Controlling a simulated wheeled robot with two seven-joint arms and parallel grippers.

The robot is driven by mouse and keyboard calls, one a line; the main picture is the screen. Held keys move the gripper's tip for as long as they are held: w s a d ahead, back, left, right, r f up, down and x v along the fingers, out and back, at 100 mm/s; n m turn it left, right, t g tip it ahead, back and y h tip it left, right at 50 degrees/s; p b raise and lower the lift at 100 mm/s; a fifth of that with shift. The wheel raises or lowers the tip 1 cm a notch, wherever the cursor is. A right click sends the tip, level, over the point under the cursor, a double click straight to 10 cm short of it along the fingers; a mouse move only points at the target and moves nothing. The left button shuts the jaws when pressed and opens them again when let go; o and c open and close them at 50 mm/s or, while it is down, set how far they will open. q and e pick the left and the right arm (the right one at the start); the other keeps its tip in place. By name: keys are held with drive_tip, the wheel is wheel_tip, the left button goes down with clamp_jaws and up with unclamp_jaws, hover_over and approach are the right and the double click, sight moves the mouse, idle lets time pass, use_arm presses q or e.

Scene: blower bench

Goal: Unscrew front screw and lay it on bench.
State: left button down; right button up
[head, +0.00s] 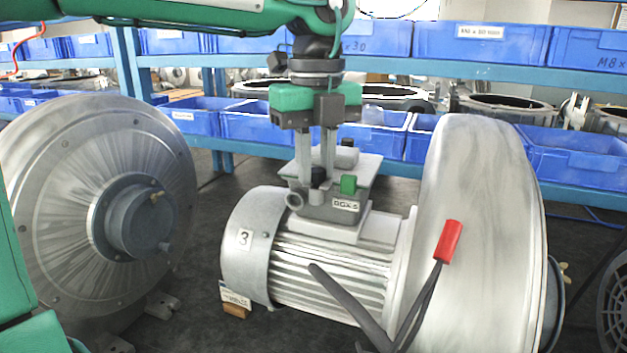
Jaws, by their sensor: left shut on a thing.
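The grey terminal box (327,210), labelled "BOX-5", sits on top of the finned motor (330,262) in the middle. The front screw (318,178) is a small dark knob at the box's near edge. My left gripper (317,172) comes down from above, with its two fingers closed around this screw. The screw is at the box; I cannot tell whether its thread is still engaged. My right gripper is not in view.
A large blower housing (480,220) stands right of the motor, another (95,200) at left. A red-ended cable (448,242) rises in front. Blue bins (470,45) fill shelves behind. Dark bench (205,260) shows between.

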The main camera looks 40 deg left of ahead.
use_arm(q)
drive_tip(key=n, duration=0.5)
drive_tip(key=shift+d+f, duration=0.1)
drive_tip(key=n+b, duration=0.1)
drive_tip(key=n, duration=0.3)
drive_tip(key=shift+s+n, duration=0.15)
drive_tip(key=shift+n, duration=0.15)
drive_tip(key=c, duration=1.7)
unclamp_jaws()
drive_tip(key=shift+o, duration=0.7)
drive_tip(key=shift+s, duration=0.15)
drive_tip(key=shift+a+f, duration=0.1)
drive_tip(key=shift+a, duration=0.1)
